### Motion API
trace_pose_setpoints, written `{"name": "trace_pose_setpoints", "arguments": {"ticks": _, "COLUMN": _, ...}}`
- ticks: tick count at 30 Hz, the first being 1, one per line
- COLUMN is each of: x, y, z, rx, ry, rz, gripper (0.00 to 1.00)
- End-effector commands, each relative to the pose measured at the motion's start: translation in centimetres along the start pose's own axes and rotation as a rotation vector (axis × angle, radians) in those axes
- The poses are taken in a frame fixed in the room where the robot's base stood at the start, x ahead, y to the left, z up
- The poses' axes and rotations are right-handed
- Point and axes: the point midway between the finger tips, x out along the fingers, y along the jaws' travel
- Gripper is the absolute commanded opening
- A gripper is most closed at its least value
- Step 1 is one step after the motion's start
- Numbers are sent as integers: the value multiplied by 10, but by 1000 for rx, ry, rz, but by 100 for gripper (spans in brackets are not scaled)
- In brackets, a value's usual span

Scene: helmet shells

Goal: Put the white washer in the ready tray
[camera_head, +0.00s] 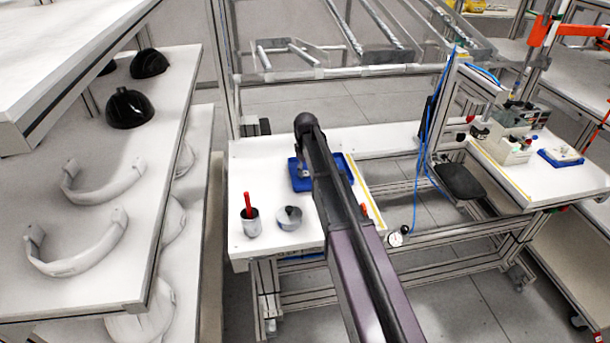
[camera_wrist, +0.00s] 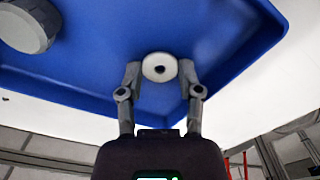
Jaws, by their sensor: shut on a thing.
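The white washer (camera_wrist: 159,67) is a small white ring with a dark centre hole. My gripper (camera_wrist: 160,68) is shut on it, one finger on each side. In the wrist view the washer shows against the floor of a blue tray (camera_wrist: 100,60), close to its near rim. I cannot tell whether it touches the tray floor. In the head view my arm covers part of this blue tray (camera_head: 296,180) on the white bench, and the washer is hidden. No label shows on the tray.
A grey cup (camera_head: 251,224) with a red-handled thing and a round metal tin (camera_head: 289,218) stand at the bench front. A second blue tray (camera_head: 569,161) is on the right bench. A shelf (camera_head: 75,225) with helmet parts is at left.

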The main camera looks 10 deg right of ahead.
Motion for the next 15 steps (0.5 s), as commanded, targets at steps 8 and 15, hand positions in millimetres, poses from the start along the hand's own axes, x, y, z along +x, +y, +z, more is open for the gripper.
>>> {"name": "trace_pose_setpoints", "arguments": {"ticks": 8, "x": 2, "y": 0, "z": 0, "rx": -1, "ry": 0, "rz": 0, "gripper": 23}}
{"name": "trace_pose_setpoints", "arguments": {"ticks": 15, "x": 5, "y": -1, "z": 0, "rx": -1, "ry": 0, "rz": 0, "gripper": 23}}
